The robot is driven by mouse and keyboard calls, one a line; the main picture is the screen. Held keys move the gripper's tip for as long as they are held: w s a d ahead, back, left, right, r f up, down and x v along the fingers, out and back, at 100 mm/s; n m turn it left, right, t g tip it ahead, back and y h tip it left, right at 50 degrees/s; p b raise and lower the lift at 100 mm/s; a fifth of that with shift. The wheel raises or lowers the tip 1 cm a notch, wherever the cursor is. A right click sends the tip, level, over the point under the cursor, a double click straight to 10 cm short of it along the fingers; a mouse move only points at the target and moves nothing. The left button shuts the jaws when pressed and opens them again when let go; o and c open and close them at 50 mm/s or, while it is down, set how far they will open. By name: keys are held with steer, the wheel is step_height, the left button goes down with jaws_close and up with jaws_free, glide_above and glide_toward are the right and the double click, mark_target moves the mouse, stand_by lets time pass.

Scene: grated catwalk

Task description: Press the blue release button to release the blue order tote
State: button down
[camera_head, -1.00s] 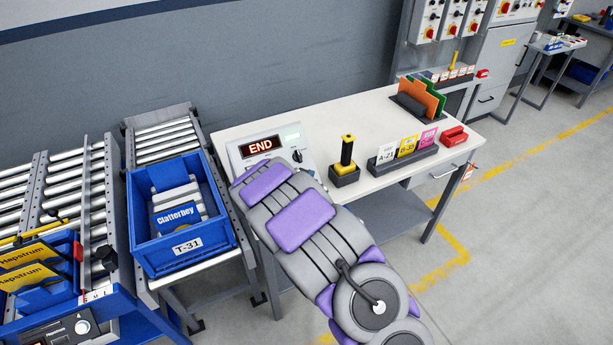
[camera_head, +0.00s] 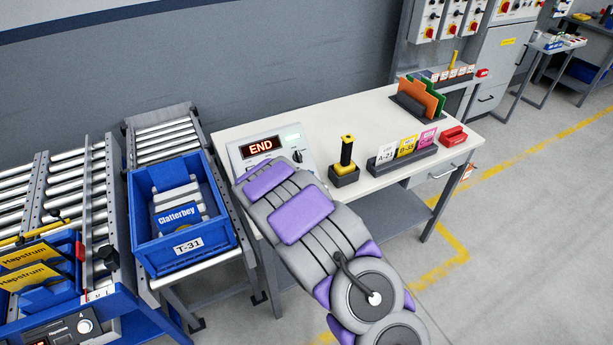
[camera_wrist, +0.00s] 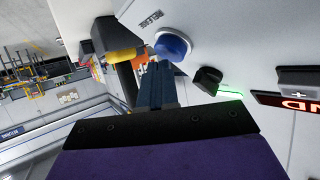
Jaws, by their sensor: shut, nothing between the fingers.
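The blue release button (camera_wrist: 173,45) is round and sits on a pale panel beside the word RELEASE in the wrist view. My gripper (camera_wrist: 157,68) is shut and empty, its fingertips just below the button in that picture. I cannot tell whether they touch it. In the head view my arm hides the gripper, the button and part of the control box (camera_head: 240,152), whose red display reads END. The blue order tote (camera_head: 143,249), labelled T-31, stands on a roller conveyor at the left and holds grey and blue boxes, one marked Clatterbey.
A black-and-yellow upright device (camera_head: 346,160) stands on the white table (camera_head: 300,128) right of the control box. A card holder (camera_head: 402,160), a file rack (camera_head: 418,103) and a red item (camera_head: 453,136) stand farther right. A black knob (camera_wrist: 207,80) is near the button.

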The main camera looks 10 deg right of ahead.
steer(key=shift+w+a+f+p, duration=0.2)
steer(key=shift+w+f+p, duration=0.3)
steer(key=shift+f+p, duration=0.05)
stand_by(0.9)
steer(key=shift+r, duration=0.1)
steer(key=shift+s+d+r, duration=0.3)
steer(key=shift+s+r, duration=0.5)
steer(key=s+r, duration=0.1)
steer(key=s+d+r, duration=0.1)
steer(key=s+r, duration=0.1)
steer(key=shift+s+r, duration=0.2)
steer(key=shift+r, duration=0.05)
stand_by(0.5)
stand_by(0.6)
